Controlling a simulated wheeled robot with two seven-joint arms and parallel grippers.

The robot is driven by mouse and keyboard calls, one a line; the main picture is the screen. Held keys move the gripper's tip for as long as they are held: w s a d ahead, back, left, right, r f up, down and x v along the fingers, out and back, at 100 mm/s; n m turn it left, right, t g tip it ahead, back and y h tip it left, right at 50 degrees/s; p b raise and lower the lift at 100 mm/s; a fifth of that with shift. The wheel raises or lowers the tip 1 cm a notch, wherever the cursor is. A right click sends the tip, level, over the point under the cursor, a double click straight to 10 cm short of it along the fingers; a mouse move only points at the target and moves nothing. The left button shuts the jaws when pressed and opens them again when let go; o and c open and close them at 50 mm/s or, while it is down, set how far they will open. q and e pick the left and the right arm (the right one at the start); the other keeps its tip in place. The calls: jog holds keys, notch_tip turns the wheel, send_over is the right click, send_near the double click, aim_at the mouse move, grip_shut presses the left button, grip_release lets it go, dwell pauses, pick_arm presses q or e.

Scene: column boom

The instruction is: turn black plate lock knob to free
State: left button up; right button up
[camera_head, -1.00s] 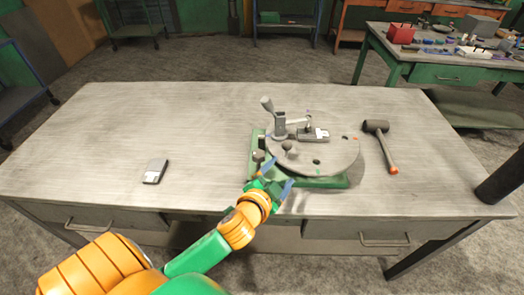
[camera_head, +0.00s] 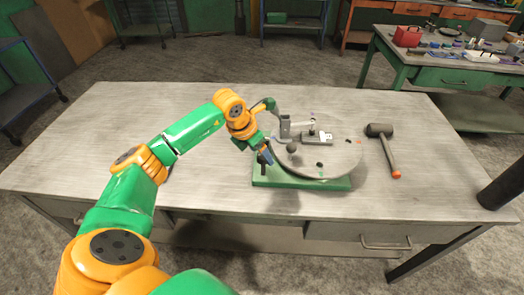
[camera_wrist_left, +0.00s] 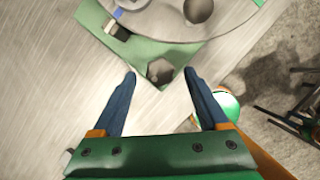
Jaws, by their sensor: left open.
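The fixture has a green base (camera_head: 300,182) carrying a round grey plate (camera_head: 330,163). In the left wrist view a dark faceted knob (camera_wrist_left: 160,71) stands at a corner of the green base (camera_wrist_left: 150,50). It appears between my open left fingertips, with a gap on each side; whether the fingers reach its height I cannot tell. In the head view my left gripper (camera_head: 265,152) points down at the fixture's left edge, and its blue fingers partly cover the knob area. The left gripper (camera_wrist_left: 160,73) holds nothing. My right gripper is not in view.
A dark grey ball (camera_head: 291,149) and a clamp with a lever (camera_head: 284,125) stand on the plate, close to my left gripper. A mallet (camera_head: 383,145) lies right of the fixture. The tabletop (camera_head: 210,190) in front is clear. A cluttered bench (camera_head: 450,60) stands behind right.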

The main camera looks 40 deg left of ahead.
pick_arm(q)
jog(key=shift+x, duration=0.95)
jog(key=shift+r, duration=0.15)
grip_shut()
jog(key=shift+n, duration=0.3)
jog(key=n+y, duration=0.1)
jog(key=n, duration=0.2)
jog(key=shift+d+n+y+b, duration=0.1)
jog(key=shift+n+y+b, duration=0.2)
jog(key=shift+b, duration=0.1)
jog(key=n+y+b, duration=0.1)
jog(key=n, duration=0.1)
jog(key=n+b, duration=0.1)
jog(key=n, duration=0.1)
jog(key=shift+d+n+y, duration=0.15)
jog(key=shift+n+y, duration=0.15)
jog(key=shift+y, duration=0.1)
jog(key=n+g+y+b, duration=0.1)
jog(key=n, duration=0.3)
jog(key=shift+w+n+b, duration=0.15)
jog(key=shift+n+b, duration=0.15)
jog(key=shift+b, duration=0.05)
jog(key=shift+d+n+g+y+b, duration=0.1)
jog(key=shift+n+g+y+b, duration=0.3)
jog(key=shift+n, duration=0.7)
jog(key=shift+n+g+y+b, duration=0.1)
jog(key=shift+n+g+b, duration=0.15)
jog(key=shift+n+g, duration=0.6)
jog(key=shift+n, duration=0.35)
